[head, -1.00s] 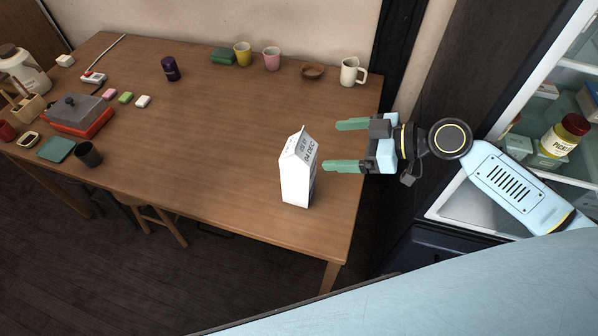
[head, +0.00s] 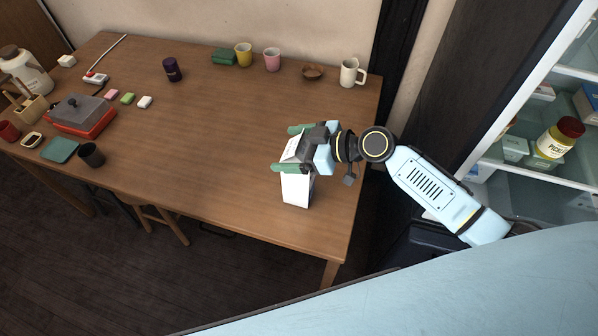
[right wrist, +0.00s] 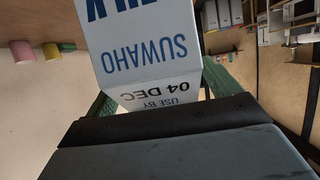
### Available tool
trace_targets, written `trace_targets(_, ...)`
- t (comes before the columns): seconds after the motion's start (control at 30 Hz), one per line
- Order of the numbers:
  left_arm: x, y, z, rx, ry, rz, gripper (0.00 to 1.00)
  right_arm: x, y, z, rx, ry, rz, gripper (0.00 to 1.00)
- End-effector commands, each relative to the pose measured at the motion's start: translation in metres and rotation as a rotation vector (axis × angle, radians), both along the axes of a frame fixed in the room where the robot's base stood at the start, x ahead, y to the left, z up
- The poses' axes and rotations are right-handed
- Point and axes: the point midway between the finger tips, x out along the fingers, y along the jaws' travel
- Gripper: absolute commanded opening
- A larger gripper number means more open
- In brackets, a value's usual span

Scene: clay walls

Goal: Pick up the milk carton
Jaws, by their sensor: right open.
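The white milk carton (head: 297,188) stands upright on the wooden table near its right front part. My right gripper (head: 285,149) is open around the carton's upper part, one green finger on the far side and one on the near side. The gripper hides part of the carton's top. In the right wrist view the carton (right wrist: 140,45), with blue lettering and a printed date, lies between the two fingers. I cannot tell whether the fingers touch it. My left gripper is not in view.
The table (head: 220,130) is clear around the carton. A white mug (head: 349,73), a wooden bowl (head: 313,72), a pink cup (head: 272,60) and a yellow cup (head: 243,55) stand along the back. An open shelf unit (head: 545,120) is at the right.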

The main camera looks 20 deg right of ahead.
Motion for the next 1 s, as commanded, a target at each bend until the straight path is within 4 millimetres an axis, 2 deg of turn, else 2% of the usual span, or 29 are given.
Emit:
trace_targets(0.23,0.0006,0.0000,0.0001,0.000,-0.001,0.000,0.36,0.0006,0.0009,-0.0010,-0.001,0.001,0.000,0.88)
trace_targets(0.9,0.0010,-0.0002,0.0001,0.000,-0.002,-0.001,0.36,0.0004,0.0004,-0.0009,0.000,0.001,0.000,0.00)
trace_targets(1.0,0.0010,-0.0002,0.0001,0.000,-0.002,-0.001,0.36,0.0020,0.0008,0.0026,0.003,-0.006,-0.002,0.00)
